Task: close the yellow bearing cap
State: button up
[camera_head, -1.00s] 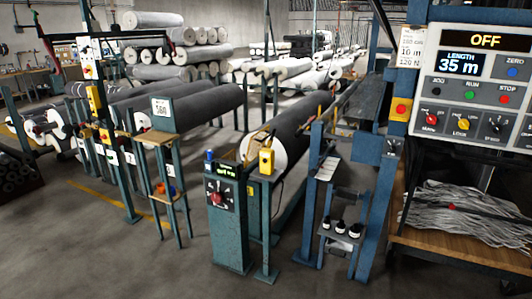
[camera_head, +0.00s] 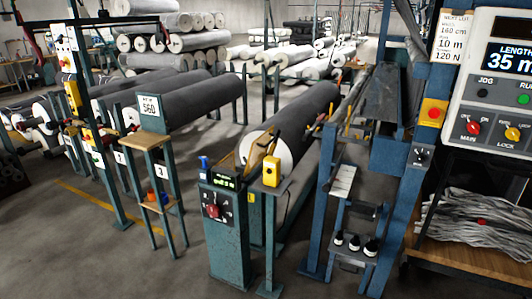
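A yellow block (camera_head: 271,171) with a dark round spot sits on top of a teal post, in front of the white end of a large grey roll (camera_head: 300,118). It may be the bearing cap; whether it is open or closed cannot be told at this size. My gripper is not in view.
A teal control pedestal (camera_head: 226,235) stands just left of the yellow block's post. A blue frame with a small shelf (camera_head: 352,258) stands at right, beside a large control panel (camera_head: 495,100). A stand with a 560 sign (camera_head: 149,107) is at left. Floor (camera_head: 90,260) is clear at front left.

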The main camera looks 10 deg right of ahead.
aim_at(274, 145)
jog(key=z, duration=0.05)
jog(key=i, duration=0.15)
jog(key=z, duration=0.05)
jog(key=k, duration=1.3)
jog(key=u, duration=0.6)
jog(key=i, duration=1.9)
jog(key=z, duration=0.65)
jog(key=i, duration=0.45)
jog(key=z, duration=0.15)
